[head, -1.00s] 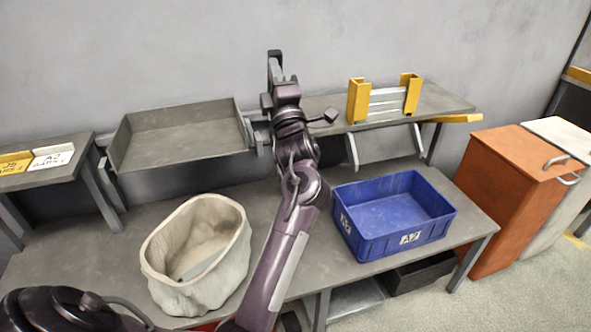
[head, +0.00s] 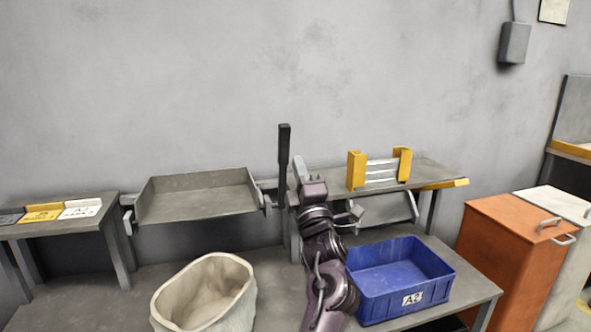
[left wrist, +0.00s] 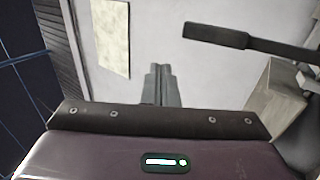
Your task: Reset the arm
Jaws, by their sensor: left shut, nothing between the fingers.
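My left gripper (head: 299,168) is raised in front of the wall, above the back of the workbench, at the end of my purple arm. Its fingers are closed together with nothing between them. In the left wrist view the shut fingers (left wrist: 160,72) point toward a pale surface. My right gripper is in neither current view.
A dark upright bar (head: 284,150) stands close beside the left gripper. A grey tray (head: 195,207), a cream sack-like bin (head: 172,300), a blue crate (head: 432,292) and a shelf with a yellow-ended rack (head: 356,172) surround the arm. Orange cabinet (head: 500,265) stands right.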

